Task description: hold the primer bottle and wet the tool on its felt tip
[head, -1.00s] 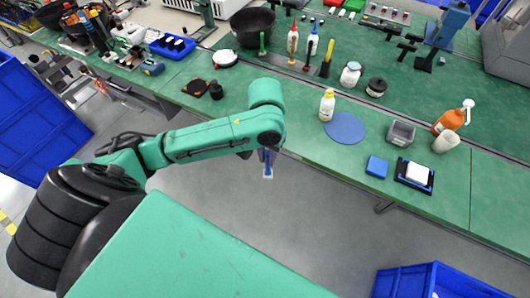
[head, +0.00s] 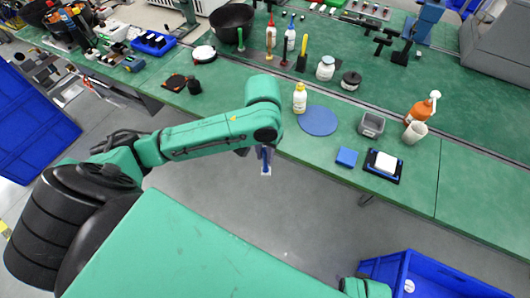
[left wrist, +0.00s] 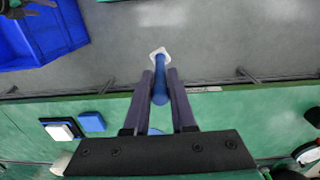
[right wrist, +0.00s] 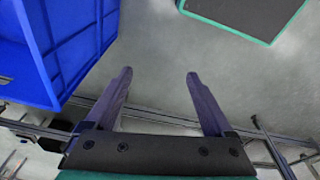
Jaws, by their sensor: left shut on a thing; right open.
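My left gripper (left wrist: 160,74) is shut on a blue-handled tool (left wrist: 160,88) with a white square end. In the head view the left gripper (head: 262,153) hangs in front of the bench edge, above the floor, with the tool's white end (head: 266,172) pointing down. A white bottle with a yellow label and yellow top (head: 300,99), perhaps the primer bottle, stands upright on the green bench beside a round blue mat; no gripper touches it. Its tip is too small to make out. My right gripper (right wrist: 159,76) is open and empty above the floor.
The round blue mat (head: 318,121), a grey bin (head: 371,125), a blue block (head: 346,157) and a black tray with a white pad (head: 384,163) lie along the bench front. An orange bottle (head: 418,112) and white cup (head: 415,132) stand right. A blue crate (head: 440,279) is on the floor.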

